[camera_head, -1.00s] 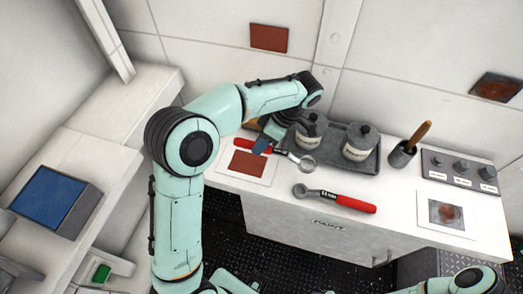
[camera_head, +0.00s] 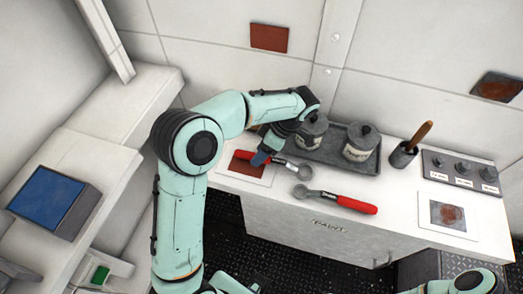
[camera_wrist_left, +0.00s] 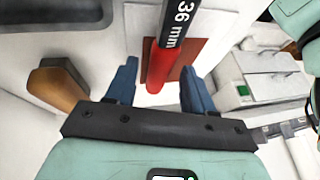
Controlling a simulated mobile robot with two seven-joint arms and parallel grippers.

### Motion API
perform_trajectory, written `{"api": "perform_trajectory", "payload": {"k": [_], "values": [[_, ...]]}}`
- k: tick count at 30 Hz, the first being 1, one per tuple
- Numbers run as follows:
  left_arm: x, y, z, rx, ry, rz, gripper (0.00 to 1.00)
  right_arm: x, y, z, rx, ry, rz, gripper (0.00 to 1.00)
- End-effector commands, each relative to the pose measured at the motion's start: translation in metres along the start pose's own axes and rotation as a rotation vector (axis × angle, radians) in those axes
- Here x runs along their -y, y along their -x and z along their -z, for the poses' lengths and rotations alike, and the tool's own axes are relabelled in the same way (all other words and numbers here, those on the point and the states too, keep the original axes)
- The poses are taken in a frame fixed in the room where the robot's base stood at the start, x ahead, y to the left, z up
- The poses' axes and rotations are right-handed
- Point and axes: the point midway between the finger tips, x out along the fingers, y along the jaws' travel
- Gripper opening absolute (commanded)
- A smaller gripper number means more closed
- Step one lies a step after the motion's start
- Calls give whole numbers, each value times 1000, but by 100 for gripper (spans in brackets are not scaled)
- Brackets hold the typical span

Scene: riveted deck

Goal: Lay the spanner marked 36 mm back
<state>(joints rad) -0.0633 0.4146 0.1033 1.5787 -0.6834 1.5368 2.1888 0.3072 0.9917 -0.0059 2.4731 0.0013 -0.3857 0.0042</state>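The spanner marked 36 mm (camera_head: 299,172) has a red and black handle and a grey ring end. It lies over the edge of a card with a rust-red square (camera_head: 243,170) on the white counter, in front of the tray. In the left wrist view its handle (camera_wrist_left: 166,60) runs between my fingers, with the mark readable. My left gripper (camera_head: 262,157) is at the handle's red end. In the wrist view the fingers (camera_wrist_left: 160,88) stand apart with a gap beside the handle. My right gripper is out of view.
A second red-handled spanner (camera_head: 343,201) lies just in front to the right. A dark tray (camera_head: 366,166) with two lidded pots stands behind. A cup with a wooden-handled tool (camera_head: 403,155), a block of knobs (camera_head: 460,172) and another card (camera_head: 448,216) are at the right.

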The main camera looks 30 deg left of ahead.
Motion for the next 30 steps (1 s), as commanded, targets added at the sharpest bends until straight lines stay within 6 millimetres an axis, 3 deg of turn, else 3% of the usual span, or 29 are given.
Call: {"api": "perform_trajectory", "payload": {"k": [7,15,21,30], "values": [[0,19,1,1,0,-4,53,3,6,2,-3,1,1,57],[0,78,1,1,0,-5,53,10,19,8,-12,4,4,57],[0,111,1,0,0,-2,53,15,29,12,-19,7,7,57],[1,123,1,-1,0,1,53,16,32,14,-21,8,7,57]]}}
